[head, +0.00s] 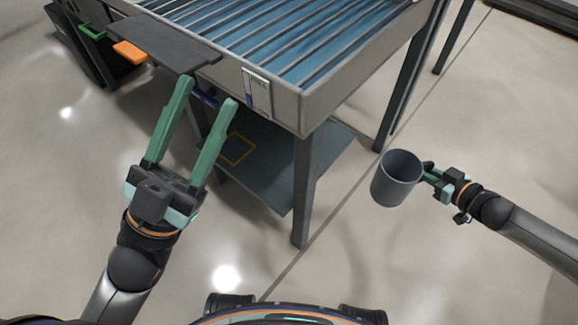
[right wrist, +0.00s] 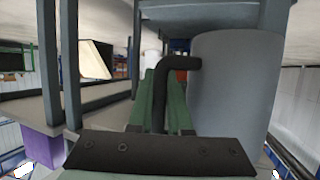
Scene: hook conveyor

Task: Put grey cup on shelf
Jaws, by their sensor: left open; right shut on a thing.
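The grey cup (head: 396,180) is held in the air to the right of the conveyor table. My right gripper (head: 430,172) is shut on its handle; the cup is upright or slightly tilted. In the right wrist view the cup (right wrist: 232,95) fills the right side, with its dark handle (right wrist: 163,95) between the green fingers (right wrist: 160,100). The blue-grey lower shelf (head: 275,178) lies under the conveyor and bears a yellow square outline (head: 238,149). My left gripper (head: 208,95) is open and empty, in front of the conveyor's left end, by a small dark blue item (head: 205,99).
The roller conveyor (head: 318,112) stands above the shelf on dark legs; the front leg (head: 302,190) is between the cup and the shelf. A dark panel (head: 150,38) with green and orange pieces (head: 130,52) is at the upper left. The floor around the cup is clear.

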